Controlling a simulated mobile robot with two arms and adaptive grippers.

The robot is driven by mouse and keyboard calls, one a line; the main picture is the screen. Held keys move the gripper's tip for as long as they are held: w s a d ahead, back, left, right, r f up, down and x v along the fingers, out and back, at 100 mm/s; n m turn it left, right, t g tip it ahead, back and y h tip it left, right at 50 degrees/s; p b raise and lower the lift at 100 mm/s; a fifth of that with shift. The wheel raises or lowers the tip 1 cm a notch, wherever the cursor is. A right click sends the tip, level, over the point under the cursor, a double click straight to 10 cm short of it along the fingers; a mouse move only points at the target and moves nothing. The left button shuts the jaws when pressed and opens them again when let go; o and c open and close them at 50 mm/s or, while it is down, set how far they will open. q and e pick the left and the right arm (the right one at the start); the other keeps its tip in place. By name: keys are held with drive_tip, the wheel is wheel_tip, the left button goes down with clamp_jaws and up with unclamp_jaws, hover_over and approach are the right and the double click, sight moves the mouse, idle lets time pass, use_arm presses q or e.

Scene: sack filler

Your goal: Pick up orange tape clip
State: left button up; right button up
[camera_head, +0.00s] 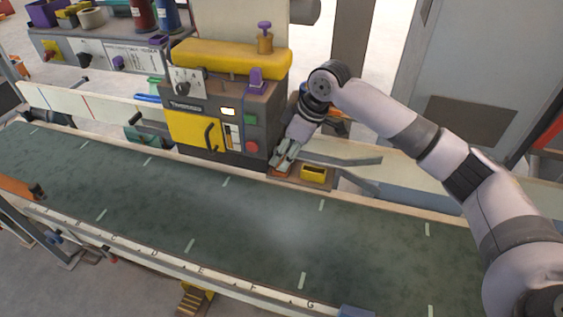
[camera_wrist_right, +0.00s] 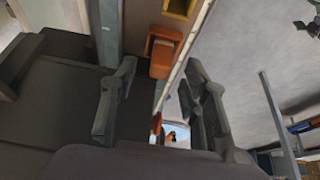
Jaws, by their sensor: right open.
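The orange tape clip (camera_head: 281,173) sits on a small brown ledge at the right foot of the machine, beside a yellow box. In the head view my right gripper (camera_head: 281,160) points down just above it and partly covers it. In the right wrist view the orange clip (camera_wrist_right: 161,58) shows beyond and between the fingers of my right gripper (camera_wrist_right: 160,92). The fingers are open, apart on both sides, with nothing between them. Whether they touch the clip cannot be told. My left gripper is not in view.
The machine (camera_head: 222,118) with its yellow top stands close left of my right gripper. The yellow box (camera_head: 313,173) is just right of the clip, and grey metal strips (camera_head: 345,161) lie behind it. The green conveyor belt (camera_head: 240,225) in front is clear.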

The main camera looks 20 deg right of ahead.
drive_tip(key=shift+w+a+f, duration=0.1)
drive_tip(key=shift+a+f, duration=0.05)
drive_tip(key=shift+f, duration=0.3)
clamp_jaws()
